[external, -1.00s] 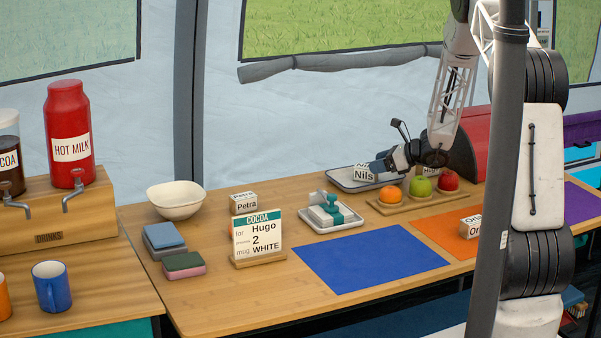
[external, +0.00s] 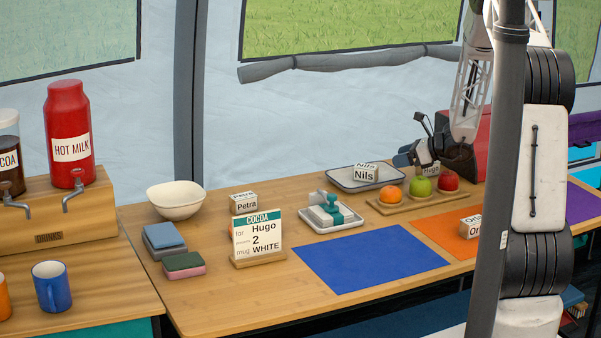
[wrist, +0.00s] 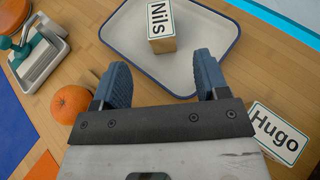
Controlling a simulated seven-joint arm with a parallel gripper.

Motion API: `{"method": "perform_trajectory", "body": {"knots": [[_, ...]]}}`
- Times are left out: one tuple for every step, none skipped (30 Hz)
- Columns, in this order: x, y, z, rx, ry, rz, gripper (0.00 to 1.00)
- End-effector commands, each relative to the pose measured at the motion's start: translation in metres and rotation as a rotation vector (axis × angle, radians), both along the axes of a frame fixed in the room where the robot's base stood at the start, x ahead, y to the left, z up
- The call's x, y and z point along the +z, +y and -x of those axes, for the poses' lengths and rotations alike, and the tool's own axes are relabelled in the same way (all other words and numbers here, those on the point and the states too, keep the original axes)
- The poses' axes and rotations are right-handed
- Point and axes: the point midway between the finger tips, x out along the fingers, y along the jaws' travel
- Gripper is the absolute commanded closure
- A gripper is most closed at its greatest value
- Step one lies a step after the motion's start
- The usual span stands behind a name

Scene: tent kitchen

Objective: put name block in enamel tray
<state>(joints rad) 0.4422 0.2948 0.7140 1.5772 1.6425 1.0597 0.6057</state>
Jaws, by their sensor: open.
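The enamel tray (external: 345,182), white with a dark rim, lies at the back of the table; it fills the top of the wrist view (wrist: 216,72). The Nils block (external: 365,173) stands inside it, towards the far side in the wrist view (wrist: 161,28). My gripper (wrist: 162,85) is open, with its blue fingers apart and nothing between them. The fingers are over the tray's near edge, short of the Nils block. The Hugo block (wrist: 278,134) is outside the tray, right of my gripper; in the external view (external: 431,169) my gripper partly hides it.
An orange (external: 390,195), a green apple (external: 420,186) and a red apple (external: 448,181) sit on a wooden board beside the tray. The Petra block (external: 245,205), an order card (external: 257,236) and a stamp on a small tray (external: 332,218) stand left. The blue mat (external: 370,258) is bare.

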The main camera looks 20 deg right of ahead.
Motion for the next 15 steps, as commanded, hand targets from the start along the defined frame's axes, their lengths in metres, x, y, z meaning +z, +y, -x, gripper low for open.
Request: {"method": "perform_trajectory", "body": {"knots": [[0.000, 0.000, 0.000, 0.000, 0.000, 0.000, 0.32], [0.000, 0.000, 0.000, 0.000, 0.000, 0.000, 0.32], [0.000, 0.000, 0.000, 0.000, 0.000, 0.000, 0.32], [0.000, 0.000, 0.000, 0.000, 0.000, 0.000, 0.32], [0.000, 0.000, 0.000, 0.000, 0.000, 0.000, 0.32], [0.000, 0.000, 0.000, 0.000, 0.000, 0.000, 0.32], [0.000, 0.000, 0.000, 0.000, -0.001, 0.001, 0.32], [0.001, 0.001, 0.000, 0.002, -0.001, 0.001, 0.32], [0.002, 0.001, 0.000, 0.005, -0.002, 0.003, 0.32], [0.003, 0.002, 0.001, 0.008, -0.002, 0.006, 0.32], [0.005, 0.004, 0.001, 0.013, -0.004, 0.010, 0.32], [0.008, 0.006, 0.002, 0.022, -0.006, 0.016, 0.32], [0.011, 0.009, 0.003, 0.030, -0.009, 0.023, 0.32], [0.015, 0.012, 0.005, 0.040, -0.012, 0.030, 0.32], [0.022, 0.016, 0.007, 0.058, -0.018, 0.045, 0.32]]}}
